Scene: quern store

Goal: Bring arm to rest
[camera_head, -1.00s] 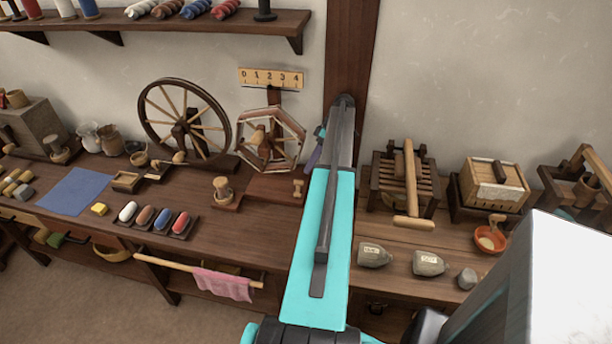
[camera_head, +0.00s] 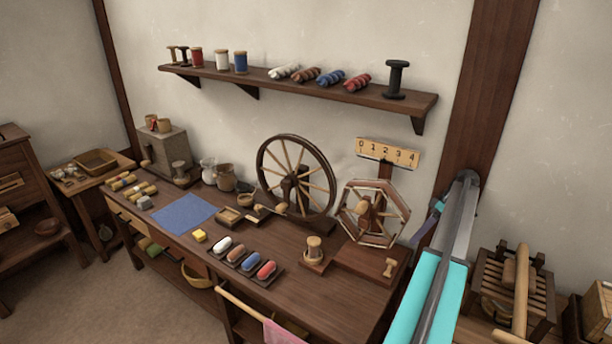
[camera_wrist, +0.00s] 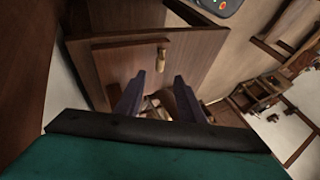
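My arm (camera_head: 440,283), turquoise with a grey bar along it, reaches up from the bottom right of the head view in front of the wall post. My gripper is at its far end, where only a purple finger part shows. In the wrist view my gripper (camera_wrist: 158,88) has its two dark purple fingers spread apart. I see nothing held between them. Beyond the fingers is a brown wooden board (camera_wrist: 120,68) with a small light wooden peg (camera_wrist: 161,58); rounded brown items behind the fingers are too small to tell.
Left of my arm stands the skein winder (camera_head: 362,212), with the spinning wheel (camera_head: 262,172) beyond it on the long workbench (camera_head: 340,292). A slatted wooden press (camera_head: 490,312) is close on the right. A shelf (camera_head: 400,102) with spools and yarn hangs above. Open floor (camera_head: 90,280) lies at front left.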

